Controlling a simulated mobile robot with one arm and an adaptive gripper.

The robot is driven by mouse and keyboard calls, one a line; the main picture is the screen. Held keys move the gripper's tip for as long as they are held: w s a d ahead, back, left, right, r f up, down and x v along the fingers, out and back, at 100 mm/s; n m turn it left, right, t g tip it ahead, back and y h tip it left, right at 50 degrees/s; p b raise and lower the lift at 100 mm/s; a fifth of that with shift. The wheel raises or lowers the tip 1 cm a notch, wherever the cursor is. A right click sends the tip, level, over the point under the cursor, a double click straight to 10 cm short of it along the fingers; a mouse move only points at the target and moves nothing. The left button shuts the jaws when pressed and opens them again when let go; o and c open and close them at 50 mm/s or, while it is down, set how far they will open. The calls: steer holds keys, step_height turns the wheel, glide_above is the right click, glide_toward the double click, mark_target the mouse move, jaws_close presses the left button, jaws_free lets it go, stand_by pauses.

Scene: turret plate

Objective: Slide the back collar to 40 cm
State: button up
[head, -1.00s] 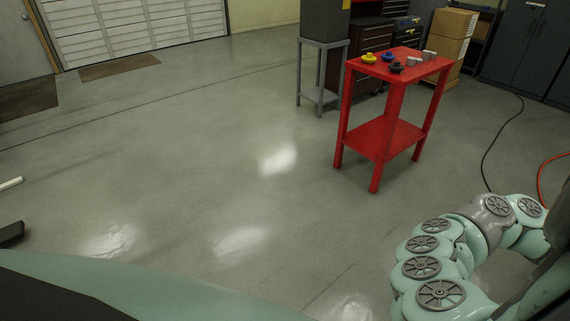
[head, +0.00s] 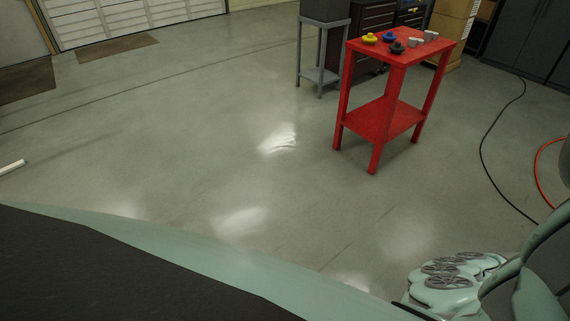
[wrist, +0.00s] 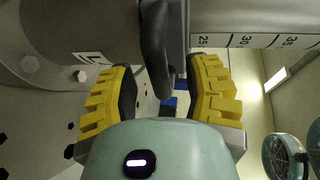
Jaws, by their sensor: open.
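In the wrist view, a pale grey bar (wrist: 250,14) runs in from the right, with a scale strip (wrist: 265,41) marked 25, 30 and 35. A grey collar (wrist: 179,45) sits on it just left of the 25 mark. A dark curved handle (wrist: 154,40) is in front of the collar. My gripper (wrist: 163,78) has yellow padded fingers spread apart, one on each side of the handle's lower end. It is not closed on the handle; I cannot tell whether either finger touches it. The 40 mark is out of view. The head view does not show the collar.
A large grey plate with bolts (wrist: 29,64) fills the wrist view's left side. A green round fan-like part (wrist: 280,157) is at lower right. In the head view, a red stand (head: 395,50) holds small coloured knobs. Cables (head: 483,140) lie on the right; the middle floor is clear.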

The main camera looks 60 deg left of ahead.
steer(key=shift+x, duration=1.4)
steer(key=shift+o, duration=0.3)
jaws_close()
